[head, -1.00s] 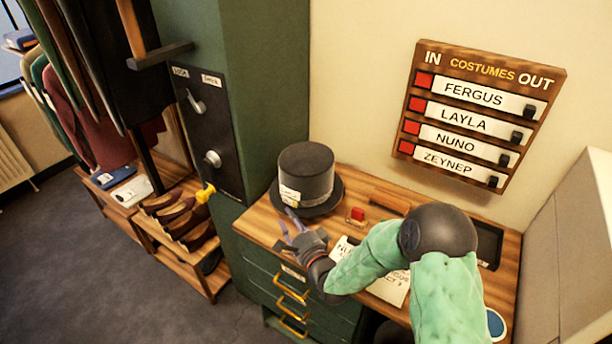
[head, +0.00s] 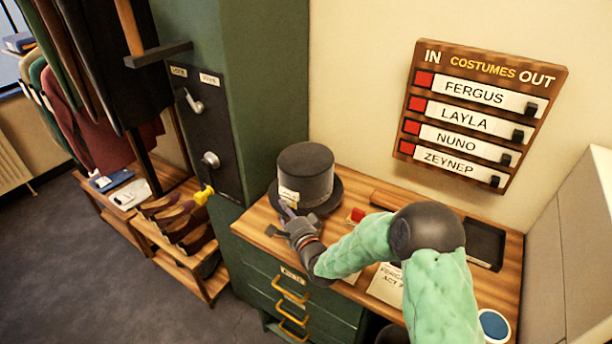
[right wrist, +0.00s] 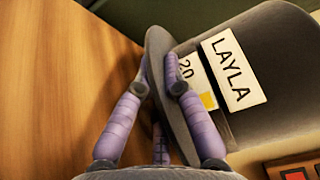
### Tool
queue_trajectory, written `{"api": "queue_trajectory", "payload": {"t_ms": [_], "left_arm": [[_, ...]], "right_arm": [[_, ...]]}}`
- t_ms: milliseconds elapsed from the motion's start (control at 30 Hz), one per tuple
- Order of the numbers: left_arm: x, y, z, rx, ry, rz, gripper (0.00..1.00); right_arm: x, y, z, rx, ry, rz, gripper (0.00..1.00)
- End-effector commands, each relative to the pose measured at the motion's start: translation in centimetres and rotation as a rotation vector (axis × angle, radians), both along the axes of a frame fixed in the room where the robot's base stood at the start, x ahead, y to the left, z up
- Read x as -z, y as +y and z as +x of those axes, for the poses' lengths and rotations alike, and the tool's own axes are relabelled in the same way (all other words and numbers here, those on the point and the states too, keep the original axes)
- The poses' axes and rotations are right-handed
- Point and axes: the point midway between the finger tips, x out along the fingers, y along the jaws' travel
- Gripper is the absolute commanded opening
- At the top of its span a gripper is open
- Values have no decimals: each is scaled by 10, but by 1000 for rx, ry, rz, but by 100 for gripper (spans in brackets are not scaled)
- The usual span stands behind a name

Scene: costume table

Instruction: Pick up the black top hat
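In the right wrist view the hat (right wrist: 262,60) shows a LAYLA label and a card reading 20. My right gripper (head: 279,221) is at the hat's front left, low by the brim. In the right wrist view its purple fingers (right wrist: 160,87) are on either side of the brim, apart from each other. Whether they touch the brim is unclear. The hat rests on the desk. My left gripper is not in view.
The desk (head: 262,222) also holds a small red-topped block (head: 356,215), papers (head: 386,285), a dark tray (head: 486,243) and a round blue item (head: 494,325). A green cabinet (head: 262,90) stands close behind the hat's left. A costume board (head: 480,120) hangs on the wall.

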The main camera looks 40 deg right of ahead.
Motion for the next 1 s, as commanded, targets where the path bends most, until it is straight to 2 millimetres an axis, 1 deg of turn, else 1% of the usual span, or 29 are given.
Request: {"api": "queue_trajectory", "payload": {"t_ms": [300, 367, 467, 567, 800, 1000], "left_arm": [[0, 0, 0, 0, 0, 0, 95], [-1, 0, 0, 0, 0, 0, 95], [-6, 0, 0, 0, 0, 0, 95], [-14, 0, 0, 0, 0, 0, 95], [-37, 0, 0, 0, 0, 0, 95], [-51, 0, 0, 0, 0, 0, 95]], "right_arm": [[-1, 0, 0, 0, -1, -1, 0], [-3, 0, 0, 0, -1, -1, 0], [-14, 0, 0, -1, -3, -1, 0], [-33, 0, 0, -1, -5, -3, 0], [-94, 0, 0, -1, -7, -3, 0], [-140, 0, 0, 0, -6, -2, 0]]}}
